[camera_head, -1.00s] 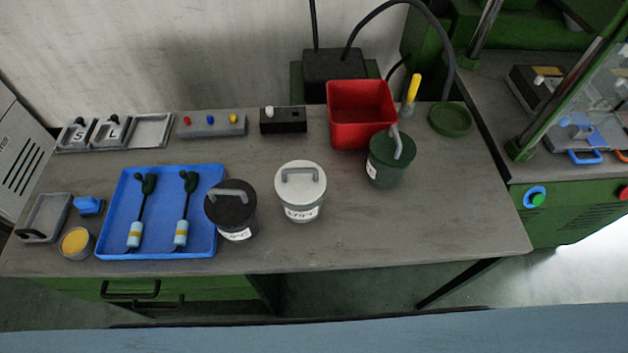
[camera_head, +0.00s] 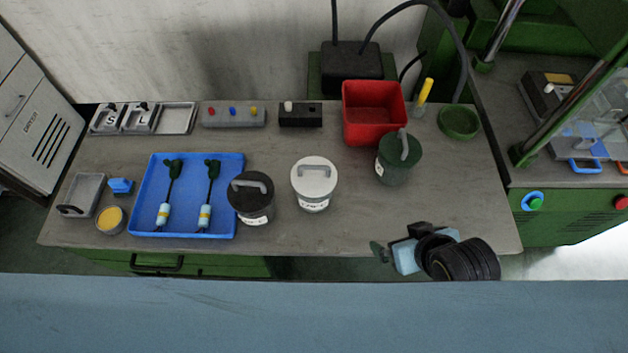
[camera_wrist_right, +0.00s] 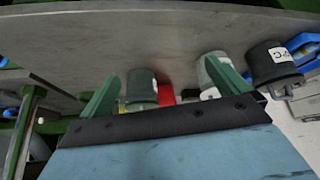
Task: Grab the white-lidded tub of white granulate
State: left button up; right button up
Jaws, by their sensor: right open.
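The white-lidded tub (camera_head: 313,186) stands upright on the grey table between the black-lidded tub (camera_head: 251,199) and the green-lidded tub (camera_head: 398,158). Its grey handle is on top and a label is on its front. My right gripper (camera_head: 379,250) is over the table's front edge, to the right of and nearer than the white-lidded tub, apart from it. In the right wrist view, the open green fingers (camera_wrist_right: 170,92) are empty; the white-lidded tub (camera_wrist_right: 216,72) shows beyond the right finger, partly hidden by it. My left gripper is not in view.
A red bin (camera_head: 373,115) stands behind the green-lidded tub. A blue tray (camera_head: 186,222) with two dark tools lies left of the black-lidded tub. A green dish (camera_head: 459,121) sits at the back right. The table's front right is mostly clear.

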jog(key=w+a+r+n+t+y, duration=0.2)
jog(key=w+a, duration=0.2)
jog(key=a, duration=0.1)
jog(key=n+t+y, duration=0.1)
jog(key=t+y, duration=0.1)
jog(key=y, duration=0.1)
send_near(322, 186)
jog(key=shift+n, duration=0.3)
jog(key=x, duration=0.7)
jog(key=shift+s+f+b, duration=0.1)
jog(key=shift+f+b, duration=0.2)
jog(key=shift+f, duration=0.15)
jog(key=shift+r+x, duration=0.15)
jog(key=shift+x, duration=1.15)
jog(key=shift+r+x, duration=0.1)
jog(key=shift+x, duration=1.2)
jog(key=c, duration=0.9)
jog(key=shift+w+r+y, duration=0.15)
jog(key=shift+w+y, duration=0.05)
jog(key=shift+y, duration=0.1)
jog(key=shift+c, duration=0.3)
